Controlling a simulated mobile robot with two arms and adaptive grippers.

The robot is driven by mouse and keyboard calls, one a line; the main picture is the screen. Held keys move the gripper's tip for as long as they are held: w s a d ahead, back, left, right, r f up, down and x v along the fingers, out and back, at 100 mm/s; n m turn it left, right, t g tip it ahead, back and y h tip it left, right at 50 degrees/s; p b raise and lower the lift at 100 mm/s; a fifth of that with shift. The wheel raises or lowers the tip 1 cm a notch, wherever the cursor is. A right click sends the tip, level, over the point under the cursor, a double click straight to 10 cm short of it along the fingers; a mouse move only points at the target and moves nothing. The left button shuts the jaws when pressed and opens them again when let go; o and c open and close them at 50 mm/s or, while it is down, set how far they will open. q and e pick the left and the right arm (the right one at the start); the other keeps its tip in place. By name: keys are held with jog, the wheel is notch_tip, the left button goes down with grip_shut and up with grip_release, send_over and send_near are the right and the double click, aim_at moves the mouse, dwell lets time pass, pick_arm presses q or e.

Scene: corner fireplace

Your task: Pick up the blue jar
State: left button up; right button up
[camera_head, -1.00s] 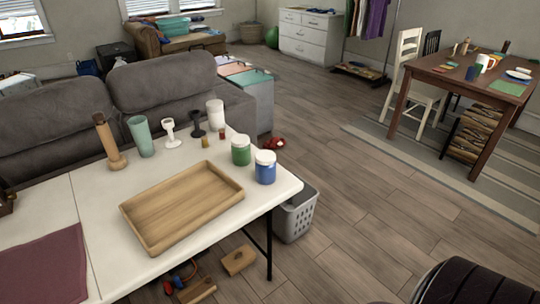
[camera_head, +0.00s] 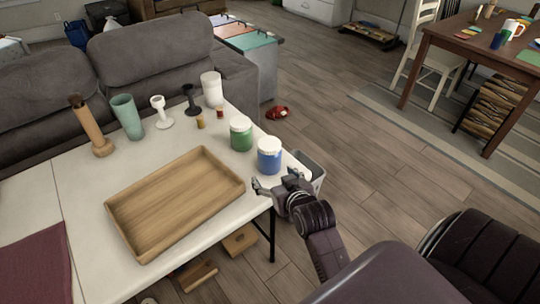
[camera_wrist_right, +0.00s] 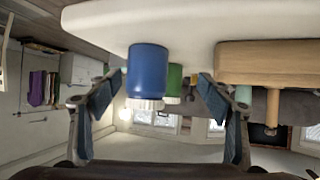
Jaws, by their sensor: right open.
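The blue jar (camera_head: 269,156) has a white lid and stands upright near the right corner of the white table (camera_head: 80,190). My right gripper (camera_head: 278,184) is open and empty, in front of the jar at the table's edge. In the right wrist view, which is upside down, the blue jar (camera_wrist_right: 147,72) shows between the open fingers (camera_wrist_right: 160,100), farther out than the fingertips. The fingers do not appear to touch it. My left gripper is not in view.
A green jar (camera_head: 241,134) stands just behind and left of the blue jar. A wooden tray (camera_head: 175,205) lies in front of them on the left. A grey basket (camera_head: 313,170) stands on the floor beside the table. A grey couch (camera_head: 150,60) is behind the table.

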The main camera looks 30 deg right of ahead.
aim_at(273, 159)
jog(key=shift+m+t+h, duration=0.4)
jog(key=shift+t, duration=0.1)
jog(key=w+d, duration=0.1)
jog(key=w+d+r, duration=0.1)
jog(key=w+d, duration=0.1)
jog(key=shift+w+r, duration=0.15)
jog(key=shift+w, duration=0.1)
jog(key=shift+r+x, duration=0.2)
jog(key=shift+x, duration=2.9)
jog(key=shift+w, duration=0.1)
jog(key=shift+r, duration=0.1)
jog(key=c, duration=1.4)
jog(key=shift+r, duration=0.1)
